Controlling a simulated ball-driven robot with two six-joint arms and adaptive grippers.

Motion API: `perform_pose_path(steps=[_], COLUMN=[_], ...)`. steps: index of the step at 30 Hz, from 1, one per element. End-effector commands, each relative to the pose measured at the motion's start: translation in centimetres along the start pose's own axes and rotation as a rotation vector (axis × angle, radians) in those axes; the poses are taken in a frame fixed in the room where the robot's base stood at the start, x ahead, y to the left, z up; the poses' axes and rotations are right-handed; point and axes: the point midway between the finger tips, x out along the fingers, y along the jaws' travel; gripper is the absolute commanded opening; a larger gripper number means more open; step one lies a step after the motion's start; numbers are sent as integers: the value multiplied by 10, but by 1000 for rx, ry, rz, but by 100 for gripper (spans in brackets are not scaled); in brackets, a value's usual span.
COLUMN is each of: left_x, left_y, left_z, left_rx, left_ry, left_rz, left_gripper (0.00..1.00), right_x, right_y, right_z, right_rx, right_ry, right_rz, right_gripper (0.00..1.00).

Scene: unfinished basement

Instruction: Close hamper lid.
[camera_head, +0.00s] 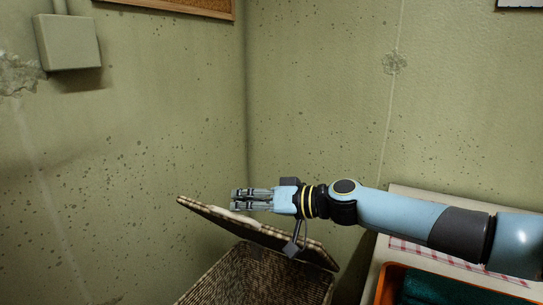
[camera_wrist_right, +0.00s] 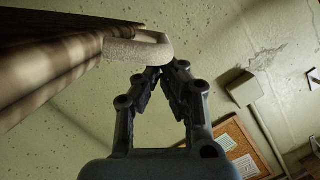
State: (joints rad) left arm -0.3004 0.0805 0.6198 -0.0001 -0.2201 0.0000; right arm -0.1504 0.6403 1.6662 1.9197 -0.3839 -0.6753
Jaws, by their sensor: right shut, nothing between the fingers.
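The woven hamper (camera_head: 245,280) stands low in the corner in the head view, its mouth partly uncovered. Its lid (camera_head: 285,243) is tilted open, with the left end raised and the right end low. A pale handle (camera_head: 232,215) lies on the lid's upper face. My right gripper (camera_head: 234,199) is shut and empty, just above the handle. In the right wrist view the closed fingertips (camera_wrist_right: 167,68) are close to the pale handle (camera_wrist_right: 140,48); I cannot tell whether they touch. The lid's edge (camera_wrist_right: 45,62) fills the upper left there. My left gripper is not in view.
A white table (camera_head: 430,202) with a checked cloth and an orange crate (camera_head: 386,285) holding dark green fabric stands at the right, under my right arm. Walls meet behind the hamper. A grey box (camera_head: 70,42) is on the left wall.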

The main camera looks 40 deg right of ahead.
Motion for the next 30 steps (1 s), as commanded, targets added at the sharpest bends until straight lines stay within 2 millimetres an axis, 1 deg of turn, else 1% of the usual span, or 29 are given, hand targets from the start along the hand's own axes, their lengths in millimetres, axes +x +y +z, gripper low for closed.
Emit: perform_pose_path(steps=[1,3,6,9,12,18,30], left_x=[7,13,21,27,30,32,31], left_y=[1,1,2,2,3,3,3], left_z=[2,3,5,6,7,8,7], left_rx=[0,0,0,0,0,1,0], left_ry=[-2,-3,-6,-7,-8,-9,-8], left_rz=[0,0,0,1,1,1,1], left_gripper=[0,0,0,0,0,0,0], right_x=[4,9,14,18,20,22,22], right_y=[-3,-6,-10,-12,-14,-16,-17], right_z=[18,36,56,72,82,89,87], right_rx=[-24,-62,-71,-70,-71,-74,-74], right_ry=[1,1,0,0,-1,-1,-1], right_rz=[5,17,19,19,19,19,19], right_gripper=[0,0,0,0,0,0,0])
